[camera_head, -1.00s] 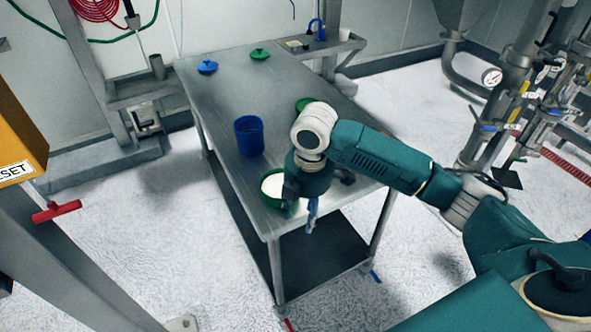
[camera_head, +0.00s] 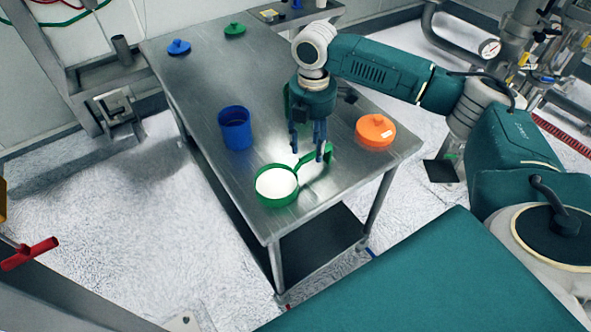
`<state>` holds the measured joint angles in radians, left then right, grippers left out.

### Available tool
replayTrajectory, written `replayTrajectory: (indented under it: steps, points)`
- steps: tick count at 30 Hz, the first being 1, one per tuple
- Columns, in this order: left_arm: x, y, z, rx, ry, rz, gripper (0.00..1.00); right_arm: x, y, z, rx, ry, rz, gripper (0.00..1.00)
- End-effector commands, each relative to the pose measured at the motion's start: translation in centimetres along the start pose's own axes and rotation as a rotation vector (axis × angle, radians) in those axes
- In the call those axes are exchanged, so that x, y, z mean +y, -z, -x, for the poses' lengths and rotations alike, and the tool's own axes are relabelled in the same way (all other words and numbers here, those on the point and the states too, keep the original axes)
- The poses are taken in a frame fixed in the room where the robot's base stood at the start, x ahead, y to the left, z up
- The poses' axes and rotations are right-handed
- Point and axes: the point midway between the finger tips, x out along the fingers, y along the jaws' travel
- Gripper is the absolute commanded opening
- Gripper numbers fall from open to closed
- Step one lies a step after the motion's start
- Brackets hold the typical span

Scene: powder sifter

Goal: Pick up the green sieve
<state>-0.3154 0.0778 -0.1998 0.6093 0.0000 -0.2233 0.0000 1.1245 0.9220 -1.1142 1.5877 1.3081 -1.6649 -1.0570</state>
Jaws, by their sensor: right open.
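The green sieve (camera_head: 277,201) lies near the table's front edge, with white powder in its round pan. Its handle points up and right, toward the fingertips of my right gripper (camera_head: 307,150). The gripper is open and points down, its two dark blue fingers apart. One finger is at the handle's left and the other overlaps the handle's end in the picture. I cannot tell whether they touch the handle. My left gripper is out of view.
The table's left side is largely clear.

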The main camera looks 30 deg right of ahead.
Motion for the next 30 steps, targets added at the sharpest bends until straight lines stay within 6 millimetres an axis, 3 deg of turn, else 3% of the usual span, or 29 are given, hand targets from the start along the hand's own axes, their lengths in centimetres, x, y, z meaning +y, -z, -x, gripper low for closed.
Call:
replayTrajectory:
  steps: [5, 12, 20, 27, 30]
  points:
    - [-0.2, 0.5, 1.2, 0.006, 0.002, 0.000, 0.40, -0.1, -0.3, -1.9, -0.002, 0.004, -0.001, 0.47]
    - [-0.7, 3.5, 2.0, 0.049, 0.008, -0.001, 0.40, -0.1, -0.3, -5.0, -0.001, 0.001, 0.000, 0.47]
    - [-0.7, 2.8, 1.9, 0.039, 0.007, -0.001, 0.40, 0.0, -0.3, -5.3, -0.001, -0.001, 0.001, 0.47]
    - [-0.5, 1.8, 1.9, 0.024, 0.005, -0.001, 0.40, 0.0, -0.3, -5.3, -0.001, -0.001, 0.001, 0.00]
    - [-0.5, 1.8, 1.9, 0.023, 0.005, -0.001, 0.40, 0.0, -0.3, -5.2, 0.000, -0.002, 0.001, 0.00]
